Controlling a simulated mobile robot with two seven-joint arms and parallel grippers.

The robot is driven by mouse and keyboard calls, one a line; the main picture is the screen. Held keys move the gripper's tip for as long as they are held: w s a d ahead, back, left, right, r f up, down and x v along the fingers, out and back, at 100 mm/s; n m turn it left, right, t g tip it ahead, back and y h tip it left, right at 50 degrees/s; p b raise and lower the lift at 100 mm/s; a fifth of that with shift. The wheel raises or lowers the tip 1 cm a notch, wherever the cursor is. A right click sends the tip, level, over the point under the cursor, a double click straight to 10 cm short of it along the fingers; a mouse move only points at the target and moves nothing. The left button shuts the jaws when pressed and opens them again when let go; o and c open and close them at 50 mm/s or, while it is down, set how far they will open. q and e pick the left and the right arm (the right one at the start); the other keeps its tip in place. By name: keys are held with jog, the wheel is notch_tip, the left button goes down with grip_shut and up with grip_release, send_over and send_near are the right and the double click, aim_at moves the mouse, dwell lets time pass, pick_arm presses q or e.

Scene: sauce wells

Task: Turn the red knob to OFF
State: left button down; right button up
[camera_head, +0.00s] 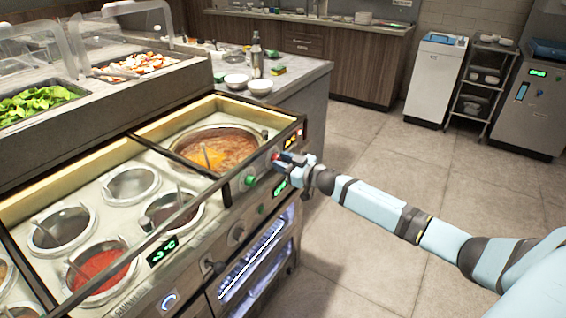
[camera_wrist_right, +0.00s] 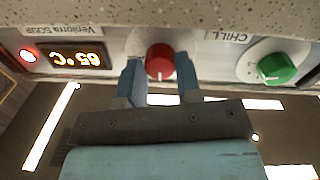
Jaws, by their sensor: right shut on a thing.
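The red knob (camera_wrist_right: 160,62) sits on the front panel of the sauce-well counter, between a lit display and a green knob. In the head view the red knob (camera_head: 276,155) is small and partly covered by my right gripper (camera_head: 284,161). In the right wrist view my right gripper (camera_wrist_right: 160,75) has one finger on each side of the red knob and is shut on it. A white mark shows on the knob's lower part. The word OFF cannot be read here. My left gripper is not in view.
A green knob (camera_wrist_right: 277,68) labelled CHILL is close on the right. An orange temperature display (camera_wrist_right: 76,59) and a red light (camera_wrist_right: 28,56) are on the left. A soup well (camera_head: 222,146) is behind the panel. The floor (camera_head: 355,255) right of the counter is clear.

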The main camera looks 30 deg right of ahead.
jog(key=shift+n, duration=0.3)
pick_arm(q)
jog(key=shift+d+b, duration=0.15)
jog(key=shift+b, duration=0.4)
pick_arm(e)
jog(key=n, duration=1.5)
jog(key=shift+d+y, duration=0.1)
jog(key=shift+y, duration=0.3)
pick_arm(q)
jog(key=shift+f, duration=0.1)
pick_arm(e)
jog(key=shift+n, duration=0.4)
jog(key=o, duration=0.9)
jog(key=shift+o, duration=0.2)
